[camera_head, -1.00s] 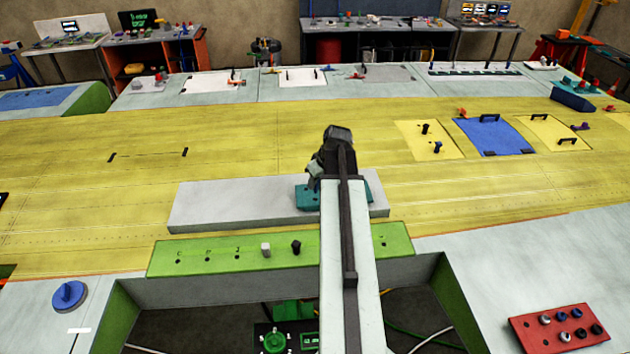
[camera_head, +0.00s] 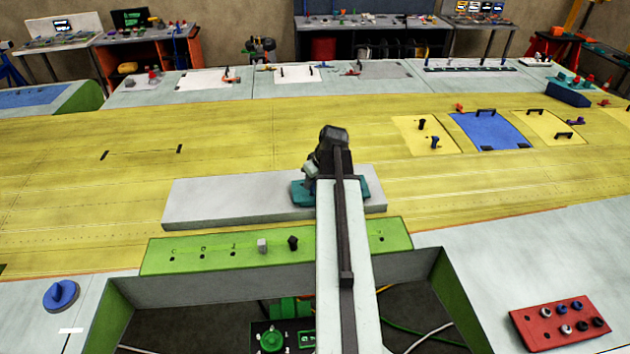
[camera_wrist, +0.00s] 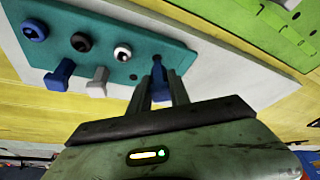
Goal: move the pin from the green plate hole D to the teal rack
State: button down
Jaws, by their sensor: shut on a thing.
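The teal rack (camera_head: 299,194) lies on a pale grey block behind the green plate, partly hidden by my arm in the head view. In the wrist view the rack (camera_wrist: 150,40) holds several blue, black and white-grey pins. My gripper (camera_wrist: 160,88) is shut on a blue pin (camera_wrist: 158,74), whose end is at a hole in the rack; I cannot tell how deep it sits. The green plate (camera_head: 205,262) carries a grey pin (camera_head: 262,246) and a dark pin (camera_head: 293,243). Three holes at its left look empty; my arm covers part of its right half.
The pale grey block (camera_head: 225,205) has bare room left of the rack. A red rack (camera_head: 535,330) with several pins stands at lower right, and a blue knob (camera_head: 62,294) at lower left. An opening lies in front of the green plate.

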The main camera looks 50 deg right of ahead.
jog(key=shift+f+b, duration=1.45)
jog(key=shift+b, duration=0.05)
jog(key=c, duration=1.1)
grip_release()
jog(key=shift+r, duration=0.1)
jog(key=p+v, duration=0.7)
jog(key=v, duration=0.1)
jog(key=shift+p, duration=0.3)
